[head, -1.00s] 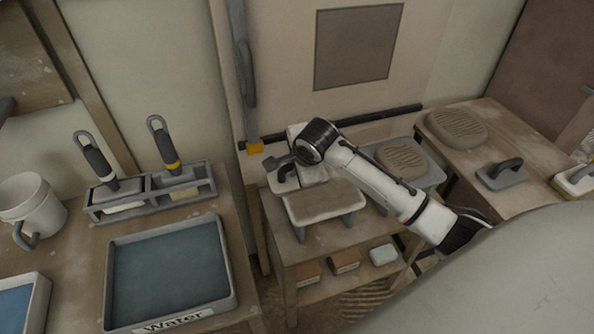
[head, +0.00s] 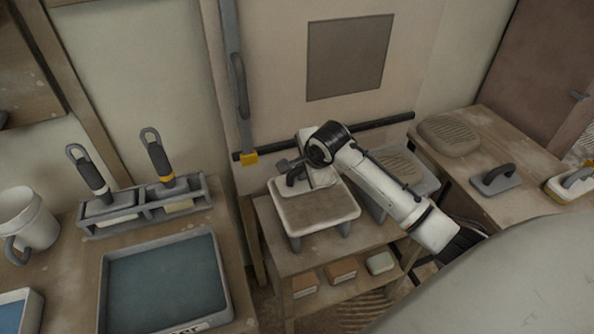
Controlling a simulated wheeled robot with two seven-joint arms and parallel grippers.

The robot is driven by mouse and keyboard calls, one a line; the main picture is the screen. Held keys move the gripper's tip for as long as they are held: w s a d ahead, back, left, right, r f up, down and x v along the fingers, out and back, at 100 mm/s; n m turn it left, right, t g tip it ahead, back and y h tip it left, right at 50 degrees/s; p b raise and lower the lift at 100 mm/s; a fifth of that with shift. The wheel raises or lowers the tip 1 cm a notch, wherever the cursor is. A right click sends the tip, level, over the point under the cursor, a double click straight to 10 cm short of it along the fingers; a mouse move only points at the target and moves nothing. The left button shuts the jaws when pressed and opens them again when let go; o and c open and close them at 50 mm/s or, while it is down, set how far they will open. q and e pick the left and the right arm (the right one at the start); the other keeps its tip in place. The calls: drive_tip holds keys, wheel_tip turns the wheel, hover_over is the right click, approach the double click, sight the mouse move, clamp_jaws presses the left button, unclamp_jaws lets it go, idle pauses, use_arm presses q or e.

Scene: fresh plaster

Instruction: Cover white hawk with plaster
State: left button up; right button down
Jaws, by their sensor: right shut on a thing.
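A white-rimmed, legged board (head: 293,232), which looks like the white hawk, stands on the low shelf unit. A flat brownish layer covers its top, and I cannot tell whether this is plaster. My right gripper (head: 291,167) is just above its back edge, shut on the dark handle of a pale flat trowel (head: 322,178). The trowel's plate is by the back edge of the board; I cannot tell whether they touch. A grey board (head: 427,186) stands to the right with a ridged beige plaster mound (head: 398,165), partly hidden by my right arm. My left gripper is not in view.
A grey water tray (head: 222,290), a rack (head: 148,214) with two trowels and a white mug (head: 30,220) are on the left table. The right table (head: 530,150) holds another mound (head: 449,135) and a dark-handled float (head: 496,179). A black rail (head: 385,121) runs along the wall.

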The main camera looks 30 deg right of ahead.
sight(288, 175)
drive_tip(key=shift+s+d, duration=0.2)
drive_tip(key=shift+d, duration=0.6)
drive_tip(key=shift+s+d, duration=0.2)
drive_tip(key=shift+d, duration=0.6)
drive_tip(key=shift+s+d, duration=0.2)
drive_tip(key=shift+d, duration=0.6)
drive_tip(key=shift+w+a, duration=0.25)
drive_tip(key=shift+a, duration=0.75)
drive_tip(key=shift+w+a, duration=0.2)
drive_tip(key=shift+a, duration=0.75)
drive_tip(key=shift+w+a, duration=0.25)
drive_tip(key=shift+a, duration=0.75)
drive_tip(key=shift+w+a+f, duration=0.1)
drive_tip(key=shift+w+a, duration=0.05)
drive_tip(key=shift+a, duration=0.6)
drive_tip(key=shift+w+a+f, duration=0.1)
drive_tip(key=shift+w+a, duration=0.05)
drive_tip(key=shift+a, duration=0.6)
drive_tip(key=shift+r, duration=3.65)
drive_tip(key=shift+w, duration=0.1)
